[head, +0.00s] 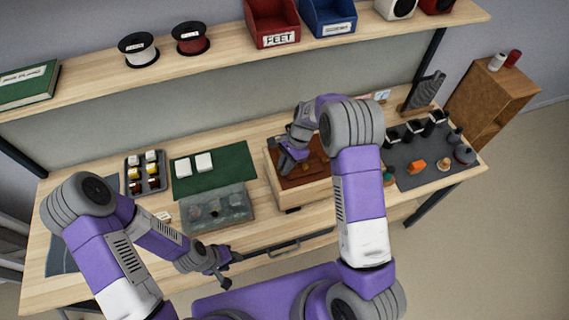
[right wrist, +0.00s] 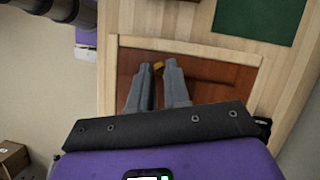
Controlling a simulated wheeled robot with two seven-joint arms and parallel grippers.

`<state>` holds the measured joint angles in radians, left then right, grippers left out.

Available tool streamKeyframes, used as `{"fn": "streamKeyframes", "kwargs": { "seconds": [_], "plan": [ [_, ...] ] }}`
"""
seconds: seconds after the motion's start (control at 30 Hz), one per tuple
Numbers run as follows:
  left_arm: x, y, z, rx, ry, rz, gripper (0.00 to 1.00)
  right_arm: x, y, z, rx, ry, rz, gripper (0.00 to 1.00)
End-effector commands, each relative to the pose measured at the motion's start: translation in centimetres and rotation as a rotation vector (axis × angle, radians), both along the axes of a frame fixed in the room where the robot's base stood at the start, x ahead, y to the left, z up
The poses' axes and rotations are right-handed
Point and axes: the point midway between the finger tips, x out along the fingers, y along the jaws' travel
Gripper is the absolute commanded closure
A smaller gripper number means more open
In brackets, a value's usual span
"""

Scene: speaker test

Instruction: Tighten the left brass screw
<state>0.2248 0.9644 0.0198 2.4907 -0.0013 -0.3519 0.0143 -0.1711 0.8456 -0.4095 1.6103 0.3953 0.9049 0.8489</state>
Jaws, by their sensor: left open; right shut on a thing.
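A light wooden box (head: 302,195) with a red-brown panel (right wrist: 215,72) in it stands on the bench, right of centre in the head view. My right gripper (head: 287,160) reaches down over the panel. In the right wrist view its fingers (right wrist: 158,74) are shut on a small brass screw (right wrist: 158,66), only partly visible between the tips. I cannot tell how deep the screw sits, and no second screw shows clearly. My left gripper (head: 231,270) is open and empty near the bench's front edge, away from the box.
A green mat (head: 235,155) with two white blocks lies left of the box. A clear-lidded tray (head: 217,210) and a dark tray (head: 132,189) of small parts lie further left. A grey mat (head: 410,175) with several parts lies right. A shelf (head: 215,62) runs above.

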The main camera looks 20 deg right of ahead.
Motion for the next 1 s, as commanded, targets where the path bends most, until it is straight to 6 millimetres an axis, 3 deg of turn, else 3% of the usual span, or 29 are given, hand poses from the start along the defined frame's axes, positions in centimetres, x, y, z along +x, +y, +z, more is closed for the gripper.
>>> {"fn": "streamKeyframes", "kwargs": {
  "seconds": [0.5,1.0],
  "plan": [
    [0.0,0.0,1.2,0.0,0.0,0.0,0.52,-0.5,-0.1,0.1,0.0,0.0,-0.468,1.0],
    [0.0,0.0,1.8,0.0,0.0,0.0,0.52,-0.8,0.0,0.0,-0.001,-0.001,-0.697,1.0]
  ]
}}
